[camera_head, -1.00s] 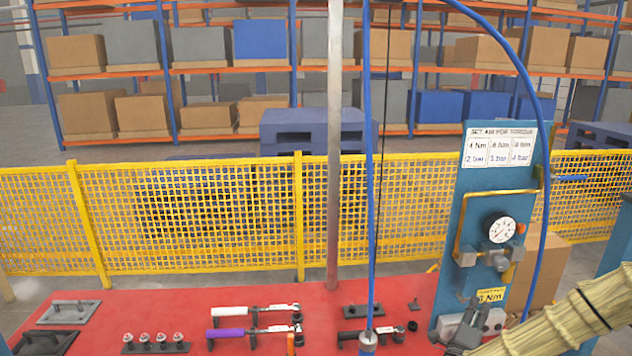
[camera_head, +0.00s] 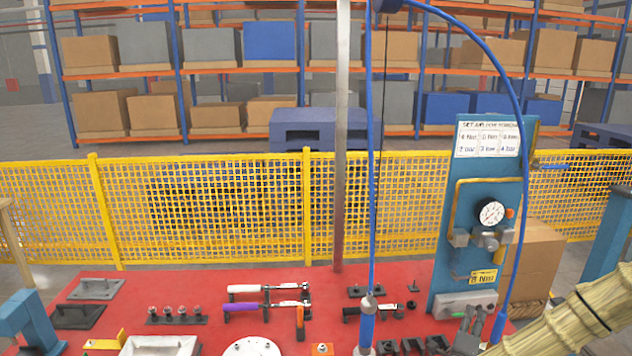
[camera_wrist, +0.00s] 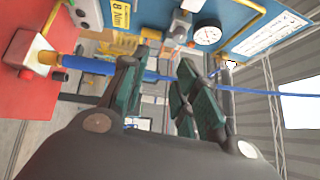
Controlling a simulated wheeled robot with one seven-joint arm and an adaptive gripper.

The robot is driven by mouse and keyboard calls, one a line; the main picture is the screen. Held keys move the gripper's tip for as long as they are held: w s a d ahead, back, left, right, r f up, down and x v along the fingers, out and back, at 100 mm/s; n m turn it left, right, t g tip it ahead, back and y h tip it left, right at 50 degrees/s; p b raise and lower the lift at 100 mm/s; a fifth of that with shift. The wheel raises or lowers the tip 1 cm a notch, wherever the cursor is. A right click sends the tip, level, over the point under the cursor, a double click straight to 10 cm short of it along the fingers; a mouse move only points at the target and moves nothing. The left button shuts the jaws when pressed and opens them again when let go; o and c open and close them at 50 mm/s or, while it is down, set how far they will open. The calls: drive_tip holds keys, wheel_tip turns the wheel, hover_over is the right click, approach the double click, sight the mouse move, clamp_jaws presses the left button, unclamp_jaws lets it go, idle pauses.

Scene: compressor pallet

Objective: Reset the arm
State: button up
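My gripper (camera_head: 470,326) shows at the lower right of the head view, in front of the foot of the blue regulator panel (camera_head: 468,250). Part of my arm, in a pale ribbed sleeve, runs to the right edge. In the wrist view my gripper (camera_wrist: 157,88) has its two teal-padded fingers apart, with nothing seen held between them. A blue hose (camera_wrist: 90,66) passes behind the fingers; I cannot tell how far off it is. The panel carries a round gauge (camera_head: 491,213), which also shows in the wrist view (camera_wrist: 207,36).
A blue tool (camera_head: 366,320) hangs upright from a hose. A cardboard box (camera_head: 532,260) is behind the panel.

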drive_tip(key=s+a+f+n+y+b, duration=0.1)
drive_tip(key=a+f+n+y, duration=0.1)
drive_tip(key=f, duration=0.3)
drive_tip(key=s+a+f+n+g+y+b, duration=0.1)
drive_tip(key=s+a+f+n+y, duration=0.1)
drive_tip(key=a+f+n, duration=0.2)
drive_tip(key=s+a+f+n+y+b, duration=0.1)
drive_tip(key=a+f+n+y, duration=0.2)
drive_tip(key=a+f, duration=0.2)
drive_tip(key=shift+s+a+f+g, duration=0.15)
drive_tip(key=shift+s+f+g, duration=0.05)
drive_tip(key=shift+f, duration=0.3)
drive_tip(key=shift+s+a+f+g, duration=0.1)
drive_tip(key=shift+s+f+g, duration=0.1)
drive_tip(key=shift+f, duration=0.3)
drive_tip(key=s+a+f+n+g+y+b, duration=0.2)
drive_tip(key=s+a+f+n+g, duration=0.15)
drive_tip(key=s+f, duration=0.35)
drive_tip(key=s+a+f+n+g+y+b, duration=0.1)
drive_tip(key=s+a+f+n+g, duration=0.1)
drive_tip(key=s+f+n, duration=0.5)
drive_tip(key=s+a+f+n+g+y+b, duration=0.1)
drive_tip(key=s+a+f+g+y+b, duration=0.15)
drive_tip(key=s+f, duration=0.45)
drive_tip(key=s+d+f+n+g+h, duration=0.1)
drive_tip(key=s+n+g, duration=0.3)
drive_tip(key=s, duration=1.2)
drive_tip(key=shift+s+d+f+n+g+h+b, duration=0.15)
drive_tip(key=shift+s+d+n+g+h+b, duration=0.2)
drive_tip(key=shift+g, duration=0.55)
